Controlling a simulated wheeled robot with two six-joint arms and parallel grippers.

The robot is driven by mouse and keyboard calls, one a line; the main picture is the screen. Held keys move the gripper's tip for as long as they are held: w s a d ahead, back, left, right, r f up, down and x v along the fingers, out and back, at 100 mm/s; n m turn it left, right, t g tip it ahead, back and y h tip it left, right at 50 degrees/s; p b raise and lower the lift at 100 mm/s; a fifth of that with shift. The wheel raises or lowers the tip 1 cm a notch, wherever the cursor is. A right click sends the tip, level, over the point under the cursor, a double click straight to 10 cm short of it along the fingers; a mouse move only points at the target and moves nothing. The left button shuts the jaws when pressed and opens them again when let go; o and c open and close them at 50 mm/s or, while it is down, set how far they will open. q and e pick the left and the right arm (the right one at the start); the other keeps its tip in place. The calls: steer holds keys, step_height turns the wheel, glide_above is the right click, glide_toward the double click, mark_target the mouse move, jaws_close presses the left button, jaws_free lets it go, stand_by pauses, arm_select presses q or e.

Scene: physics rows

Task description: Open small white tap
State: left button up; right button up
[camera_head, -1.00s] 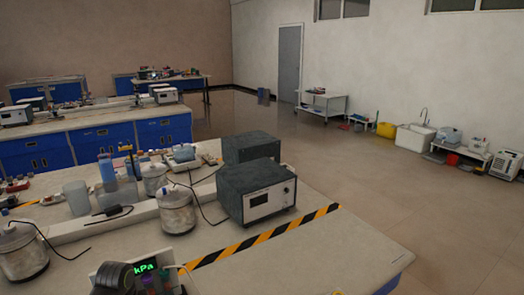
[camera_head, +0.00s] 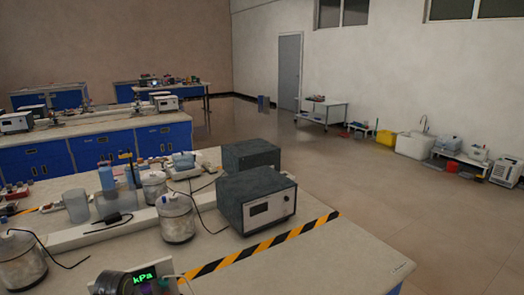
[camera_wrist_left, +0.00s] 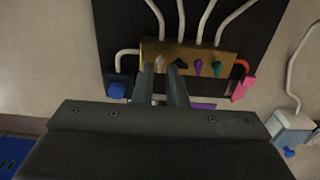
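In the left wrist view, a brass block (camera_wrist_left: 229,62) carries a row of small coloured taps. A small pale tap (camera_wrist_left: 160,64), seemingly the white one, is at its left part. A black tap (camera_wrist_left: 181,65), a purple tap (camera_wrist_left: 198,67) and a green tap (camera_wrist_left: 217,69) are to its right. My left gripper (camera_wrist_left: 162,74) has its two fingers apart, with the pale tap showing between their tips. Whether the fingers touch it I cannot tell. The taps cannot be made out in the head view. My right gripper is not in view.
A blue knob (camera_wrist_left: 117,90) is left of the block and a pink tap (camera_wrist_left: 243,88) right of it. White tubes rise from the block. In the head view, a kPa display (camera_head: 144,277), metal canisters (camera_head: 176,218) and a grey instrument box (camera_head: 256,202) stand on the bench.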

arm_select(q)
jaws_close()
steer(key=shift+r+n+p, duration=0.15)
steer(key=shift+n+p, duration=0.5)
steer(key=shift+n, duration=0.35)
steer(key=n+p, duration=0.1)
steer(key=n, duration=0.2)
steer(key=shift+n+p, duration=0.35)
steer(key=shift+n, duration=0.55)
